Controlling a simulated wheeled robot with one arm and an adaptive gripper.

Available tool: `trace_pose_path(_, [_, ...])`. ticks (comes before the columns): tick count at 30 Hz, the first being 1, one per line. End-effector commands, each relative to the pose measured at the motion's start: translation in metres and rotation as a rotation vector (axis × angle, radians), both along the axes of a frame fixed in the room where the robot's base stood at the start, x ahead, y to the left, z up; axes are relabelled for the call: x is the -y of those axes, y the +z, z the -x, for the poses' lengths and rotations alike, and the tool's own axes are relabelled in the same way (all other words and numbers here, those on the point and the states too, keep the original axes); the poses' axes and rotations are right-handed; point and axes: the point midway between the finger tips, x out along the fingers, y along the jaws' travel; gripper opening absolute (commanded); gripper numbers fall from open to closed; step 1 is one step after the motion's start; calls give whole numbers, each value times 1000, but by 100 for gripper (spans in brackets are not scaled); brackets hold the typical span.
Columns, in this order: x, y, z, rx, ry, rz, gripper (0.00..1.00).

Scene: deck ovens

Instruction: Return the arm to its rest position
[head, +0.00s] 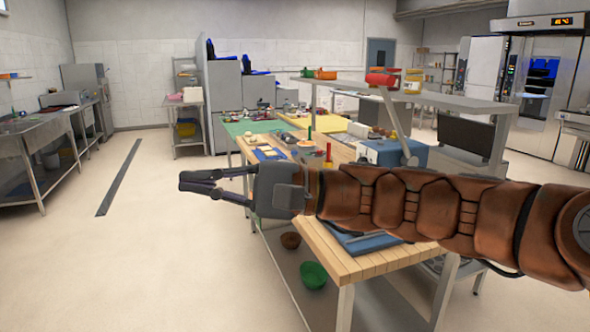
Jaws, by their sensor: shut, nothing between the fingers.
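My gripper (184,182) shows in the head view at the left end of my outstretched arm (400,200). The fingers are together at their tips, with nothing between them, and point left. The arm reaches in from the right edge of the picture, roughly level. It crosses in front of the wooden worktable (345,268) and hides part of its top. The gripper itself appears over open floor, left of the table's edge.
A raised grey shelf (440,100) stands over the table, with jars on it. A blue box (392,153) sits on the table behind my arm. A steel sink counter (30,125) is at the far left. The floor (130,240) between is clear, apart from a dark drain strip (120,177).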

Motion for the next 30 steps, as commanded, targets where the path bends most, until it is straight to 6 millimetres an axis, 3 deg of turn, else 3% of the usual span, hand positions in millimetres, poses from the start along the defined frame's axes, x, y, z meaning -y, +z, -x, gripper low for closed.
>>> trace_pose_path(3, [-2,-59,43,100,49,240,0])
trace_pose_path(8, [24,-145,84,200,108,561,0])
trace_pose_path(11, [56,-194,103,242,142,758,0])
trace_pose_path(15, [116,-251,126,268,189,1028,0])
trace_pose_path(19, [182,-290,148,258,236,1264,0])
trace_pose_path(24, [257,-314,173,220,283,1501,0])
trace_pose_path(27, [285,-319,185,199,305,1584,0])
trace_pose_path(30, [299,-321,190,187,315,1627,0])
